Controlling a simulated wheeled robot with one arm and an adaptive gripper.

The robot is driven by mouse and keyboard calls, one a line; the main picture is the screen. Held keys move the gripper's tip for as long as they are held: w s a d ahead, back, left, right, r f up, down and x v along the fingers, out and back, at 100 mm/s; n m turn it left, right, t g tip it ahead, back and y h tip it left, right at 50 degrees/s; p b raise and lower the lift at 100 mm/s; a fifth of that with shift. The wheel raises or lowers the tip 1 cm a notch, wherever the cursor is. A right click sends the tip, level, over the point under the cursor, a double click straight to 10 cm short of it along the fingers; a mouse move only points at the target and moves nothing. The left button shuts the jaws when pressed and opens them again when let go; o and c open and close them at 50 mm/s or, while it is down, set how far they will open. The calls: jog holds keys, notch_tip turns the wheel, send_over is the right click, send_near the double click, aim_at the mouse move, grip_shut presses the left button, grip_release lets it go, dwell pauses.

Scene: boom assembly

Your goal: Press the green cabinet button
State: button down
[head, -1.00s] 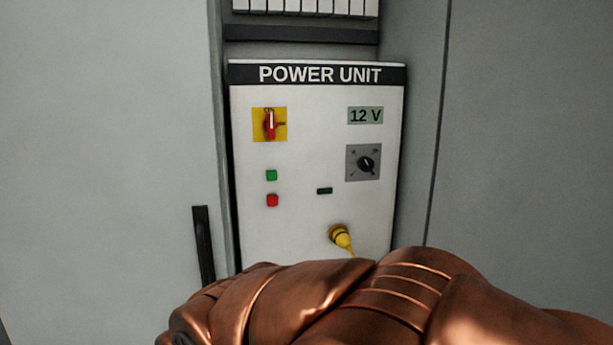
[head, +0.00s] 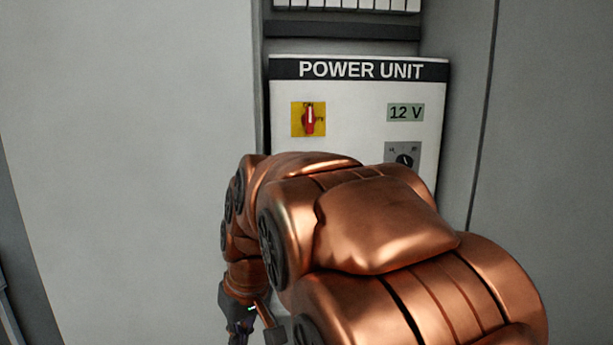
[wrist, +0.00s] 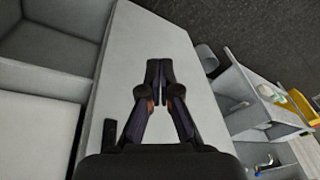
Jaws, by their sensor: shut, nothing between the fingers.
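The white power unit panel (head: 360,125) shows in the head view with its red-on-yellow switch (head: 309,119) and a 12 V display (head: 405,113). The green button is hidden behind my copper arm in the head view. I cannot make it out in the wrist view. My gripper (wrist: 158,76) is shut and empty, with its fingertips together, in the wrist view. In the head view my gripper (head: 240,328) hangs low, left of and below the visible panel.
A grey cabinet wall (head: 130,120) stands left of the panel. In the wrist view a pale panel with a black handle (wrist: 109,139) lies behind the fingers. Grey compartments (wrist: 55,60) are at left. A yellow object (wrist: 303,103) and furniture are at right.

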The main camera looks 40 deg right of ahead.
jog(key=w+d+r+t+h+b, duration=0.1)
jog(key=w+d+r+t, duration=0.1)
jog(key=w+d+r, duration=0.35)
jog(key=w+d+r+t, duration=0.1)
jog(key=w+d+r, duration=0.1)
jog(key=w+d, duration=0.55)
jog(key=d+r+t+h, duration=0.1)
jog(key=d+r, duration=0.2)
jog(key=d, duration=0.3)
jog(key=w+d+r+t+h+b, duration=0.1)
jog(key=d+r, duration=0.2)
jog(key=d, duration=0.4)
jog(key=d+r+n+t+h, duration=0.1)
jog(key=d+r, duration=0.2)
jog(key=d, duration=0.4)
jog(key=shift+w+d+r+t, duration=0.15)
jog(key=shift+w+d+t, duration=0.05)
jog(key=shift+w+t, duration=0.15)
jog(key=w+d+p, duration=0.5)
jog(key=w, duration=0.2)
jog(key=shift+d+p, duration=0.2)
jog(key=shift+p, duration=0.15)
jog(key=shift+w+d, duration=0.25)
jog(key=shift+w, duration=0.05)
